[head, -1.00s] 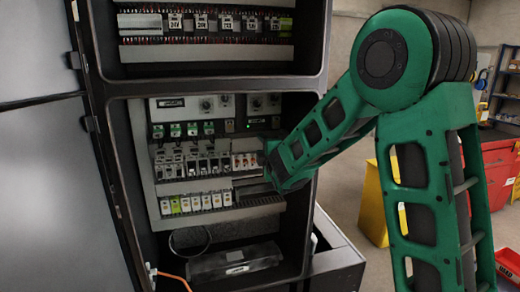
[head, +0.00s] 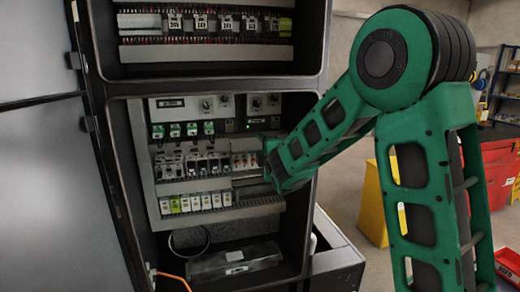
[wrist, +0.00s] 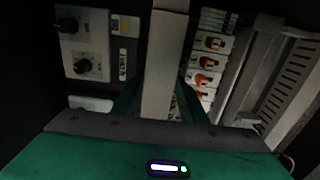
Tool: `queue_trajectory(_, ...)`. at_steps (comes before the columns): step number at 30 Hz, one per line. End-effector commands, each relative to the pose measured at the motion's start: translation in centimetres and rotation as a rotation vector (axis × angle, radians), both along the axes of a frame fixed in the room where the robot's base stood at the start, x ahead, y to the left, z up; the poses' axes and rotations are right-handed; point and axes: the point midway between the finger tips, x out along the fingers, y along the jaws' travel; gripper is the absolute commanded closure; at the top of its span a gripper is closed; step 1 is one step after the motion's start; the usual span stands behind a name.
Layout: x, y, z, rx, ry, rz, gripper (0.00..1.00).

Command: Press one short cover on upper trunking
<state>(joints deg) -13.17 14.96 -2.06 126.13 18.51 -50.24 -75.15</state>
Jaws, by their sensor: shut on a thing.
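A light grey flat cover (wrist: 162,65) runs up the middle of the wrist view, its near end between my gripper's fingers. My gripper (wrist: 160,108) is shut on it. In the head view my gripper is inside the cabinet's lower bay, at the right end of the breaker rows, mostly hidden behind my green wrist. A grey trunking run (head: 190,186) lies between the two breaker rows. The upper trunking behind the cover is largely hidden in the wrist view, and I cannot tell whether the cover touches it.
Control knobs (wrist: 88,64) sit left of the cover in the wrist view, and breakers with orange levers (wrist: 207,62) sit close on its right. Slotted trunking (wrist: 297,70) stands further right. The cabinet's right frame (head: 312,110) is close to my arm.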

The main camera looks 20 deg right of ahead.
Motion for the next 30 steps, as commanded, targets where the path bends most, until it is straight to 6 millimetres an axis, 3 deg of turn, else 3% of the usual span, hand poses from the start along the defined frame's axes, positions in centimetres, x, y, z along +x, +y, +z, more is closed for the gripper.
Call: queue_trajectory(30, 0.94, -0.05, 0.01, 0.000, 0.000, 0.000, 0.87)
